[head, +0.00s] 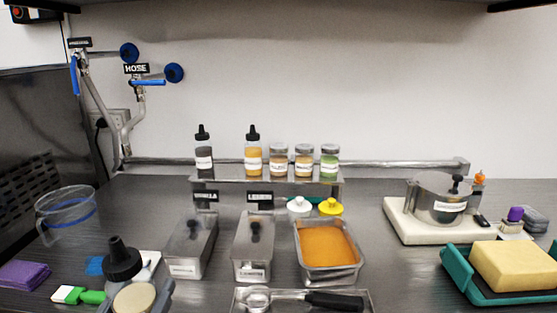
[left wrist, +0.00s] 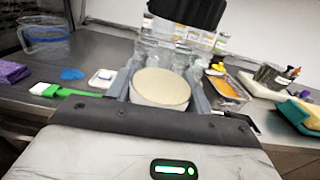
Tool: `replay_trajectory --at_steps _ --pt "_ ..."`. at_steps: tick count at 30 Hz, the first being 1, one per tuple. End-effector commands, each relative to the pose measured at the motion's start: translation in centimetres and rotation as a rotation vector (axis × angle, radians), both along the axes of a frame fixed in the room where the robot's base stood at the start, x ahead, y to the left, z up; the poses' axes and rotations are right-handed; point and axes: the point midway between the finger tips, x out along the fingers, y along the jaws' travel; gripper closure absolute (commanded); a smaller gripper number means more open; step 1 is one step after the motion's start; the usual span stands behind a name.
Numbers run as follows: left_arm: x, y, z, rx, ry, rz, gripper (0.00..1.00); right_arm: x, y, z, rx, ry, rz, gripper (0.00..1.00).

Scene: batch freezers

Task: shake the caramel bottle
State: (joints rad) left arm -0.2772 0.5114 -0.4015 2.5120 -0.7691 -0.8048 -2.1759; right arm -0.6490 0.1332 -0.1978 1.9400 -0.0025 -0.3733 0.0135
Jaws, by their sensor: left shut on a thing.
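My left gripper (head: 137,296) is shut on a squeeze bottle with a black nozzle cap (head: 122,258), held low above the front left of the counter. In the left wrist view, a round cream face (left wrist: 161,88) shows between the fingers, with the black cap (left wrist: 185,12) beyond it. The held bottle's label is not readable, so I cannot confirm it is the caramel. On the back shelf stand a dark bottle (head: 204,156) and an amber bottle (head: 253,158), both black-capped; their labels are too small to read. My right gripper is not in view.
A clear jug (head: 66,212), purple cloth (head: 24,274) and green-handled tool (head: 90,296) lie on the left. Metal containers (head: 192,247) and an orange-filled tray (head: 328,245) fill the middle.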

Motion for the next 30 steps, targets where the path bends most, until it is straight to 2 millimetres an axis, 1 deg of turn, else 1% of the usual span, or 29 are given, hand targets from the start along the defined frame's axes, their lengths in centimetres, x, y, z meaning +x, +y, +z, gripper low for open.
replay_trajectory --at_steps 3,4,5,6,7,9,10,11,12,14,15,16,19,30 --pt "-0.2 0.1 -7.5 -0.003 0.044 0.013 0.73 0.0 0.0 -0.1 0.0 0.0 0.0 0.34" --pt "-0.1 0.1 -8.1 -0.002 0.033 0.013 0.73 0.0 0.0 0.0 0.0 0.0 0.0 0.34" --pt "-0.1 0.1 -8.3 -0.001 0.025 0.009 0.73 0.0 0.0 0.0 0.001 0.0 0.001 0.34" --pt "0.0 0.0 -7.3 -0.002 0.011 0.003 0.73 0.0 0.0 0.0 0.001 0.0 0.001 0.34" --pt "0.1 0.0 -5.5 -0.001 -0.002 -0.001 0.73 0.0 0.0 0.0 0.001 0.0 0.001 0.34" --pt "0.0 -0.1 -1.0 0.001 -0.009 -0.008 0.73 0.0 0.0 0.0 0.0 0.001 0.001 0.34" --pt "0.0 -0.1 -0.2 0.0 -0.004 -0.004 0.73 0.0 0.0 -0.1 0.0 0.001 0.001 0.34" --pt "0.0 -0.1 -0.3 0.0 0.006 -0.001 0.73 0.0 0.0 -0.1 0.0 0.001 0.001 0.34" --pt "0.0 0.0 -1.9 -0.001 0.024 0.007 0.73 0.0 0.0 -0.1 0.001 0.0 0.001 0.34" --pt "-0.2 0.1 -6.5 -0.002 0.045 0.014 0.73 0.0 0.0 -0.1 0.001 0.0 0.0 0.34" --pt "-0.1 0.1 -8.0 -0.003 0.036 0.013 0.73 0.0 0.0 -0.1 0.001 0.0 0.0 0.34" --pt "-0.1 0.1 -8.3 -0.002 0.028 0.01 0.73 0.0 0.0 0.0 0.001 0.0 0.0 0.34" --pt "0.0 0.0 -7.8 -0.002 0.014 0.003 0.73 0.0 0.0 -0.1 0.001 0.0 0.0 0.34" --pt "0.0 0.0 -7.8 -0.001 0.015 0.004 0.73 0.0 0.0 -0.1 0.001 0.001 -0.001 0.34"
